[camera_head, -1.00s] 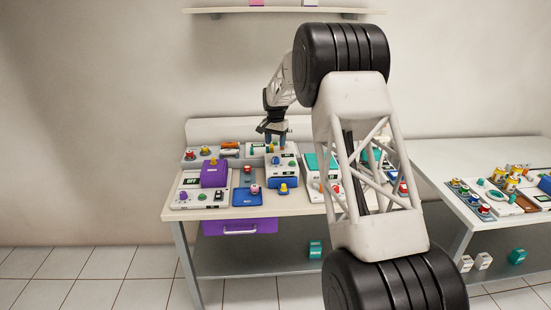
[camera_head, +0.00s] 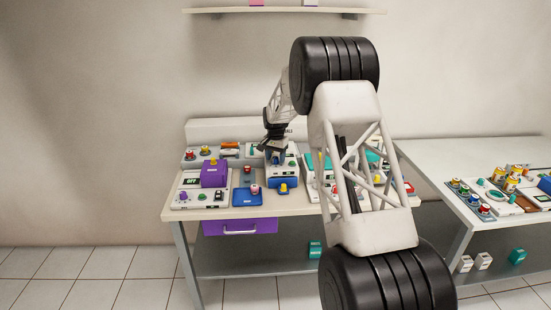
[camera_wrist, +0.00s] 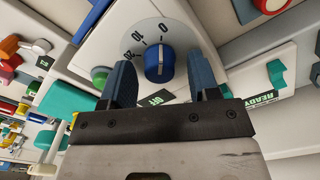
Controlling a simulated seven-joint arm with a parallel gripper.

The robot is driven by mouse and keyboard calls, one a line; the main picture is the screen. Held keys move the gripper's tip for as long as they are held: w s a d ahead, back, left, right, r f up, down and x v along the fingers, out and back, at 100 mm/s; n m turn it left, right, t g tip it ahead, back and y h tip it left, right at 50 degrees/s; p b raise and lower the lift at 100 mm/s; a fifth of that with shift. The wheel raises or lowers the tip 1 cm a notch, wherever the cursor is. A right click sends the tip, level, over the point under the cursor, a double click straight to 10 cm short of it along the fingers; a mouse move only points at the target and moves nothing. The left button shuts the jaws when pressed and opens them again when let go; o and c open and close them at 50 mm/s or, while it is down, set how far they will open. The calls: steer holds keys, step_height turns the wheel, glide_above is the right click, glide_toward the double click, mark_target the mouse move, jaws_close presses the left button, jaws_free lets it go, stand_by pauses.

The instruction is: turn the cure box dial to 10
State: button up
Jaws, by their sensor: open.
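In the wrist view the cure box (camera_wrist: 185,22) shows a white face with a round grey scale. Its blue dial (camera_wrist: 158,66) has a white pointer line that seems to lie toward the 0; 10 and 20 are printed to the left. A green button (camera_wrist: 99,76) and a small green display (camera_wrist: 157,98), partly hidden, are beside it. My gripper (camera_wrist: 167,72) is open, one finger on each side of the dial, with gaps visible. In the head view my gripper (camera_head: 275,156) is over the box at the table's back middle and hides the dial.
A device with a READY display (camera_wrist: 264,97) is close on the right in the wrist view. A second table (camera_head: 470,160) stands at right.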

steer(key=shift+f, duration=0.15)
steer(key=c, duration=0.9)
steer(key=shift+n, duration=0.3)
steer(key=n, duration=0.8)
steer(key=shift+a, duration=0.1)
steer(key=shift+w, duration=0.1)
